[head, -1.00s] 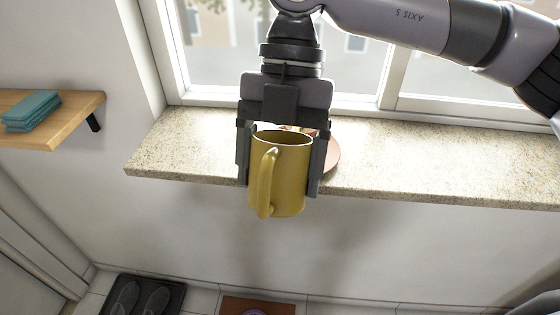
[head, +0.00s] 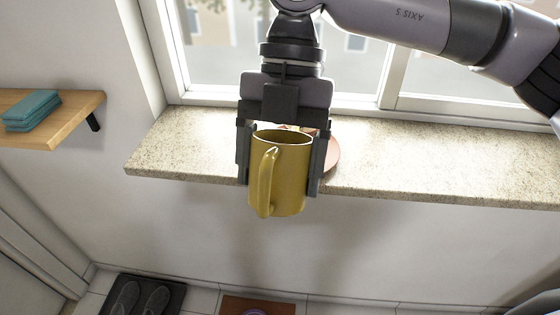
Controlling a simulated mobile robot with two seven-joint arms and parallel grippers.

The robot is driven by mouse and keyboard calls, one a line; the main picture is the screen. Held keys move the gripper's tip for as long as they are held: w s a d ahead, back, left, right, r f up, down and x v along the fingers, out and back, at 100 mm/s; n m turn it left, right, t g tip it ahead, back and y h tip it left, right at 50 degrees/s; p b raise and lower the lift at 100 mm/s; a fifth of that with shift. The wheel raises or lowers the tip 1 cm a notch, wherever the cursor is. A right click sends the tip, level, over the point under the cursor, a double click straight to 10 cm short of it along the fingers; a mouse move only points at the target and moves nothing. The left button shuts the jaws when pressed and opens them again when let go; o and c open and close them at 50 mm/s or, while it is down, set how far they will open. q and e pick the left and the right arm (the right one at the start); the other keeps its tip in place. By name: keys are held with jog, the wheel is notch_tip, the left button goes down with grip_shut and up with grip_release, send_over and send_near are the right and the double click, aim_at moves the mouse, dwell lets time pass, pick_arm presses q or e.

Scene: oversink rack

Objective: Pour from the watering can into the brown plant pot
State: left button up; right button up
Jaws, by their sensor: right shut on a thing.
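The yellow watering can (head: 288,180) is in the middle of the head view, nearly upright, with its handle towards me. My right gripper (head: 280,170) comes down from above and is shut on the can, one finger on each side. The can is in front of the sill's front edge. Behind the can and gripper a reddish-brown round thing (head: 332,155) shows in part on the sill. It may be the brown plant pot or its saucer; most of it is hidden. My left gripper is not in view.
The speckled stone sill (head: 430,165) runs below the window and is clear to the right and left of the can. A wooden shelf (head: 75,112) with folded teal cloths (head: 32,110) is on the left wall. Dark shoes on a mat (head: 172,295) lie on the floor.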

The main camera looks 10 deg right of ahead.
jog(key=shift+r+g+p, duration=0.6)
jog(key=shift+r+p, duration=0.25)
jog(key=shift+p, duration=0.2)
dwell(1.6)
jog(key=shift+f, duration=0.15)
dwell(0.8)
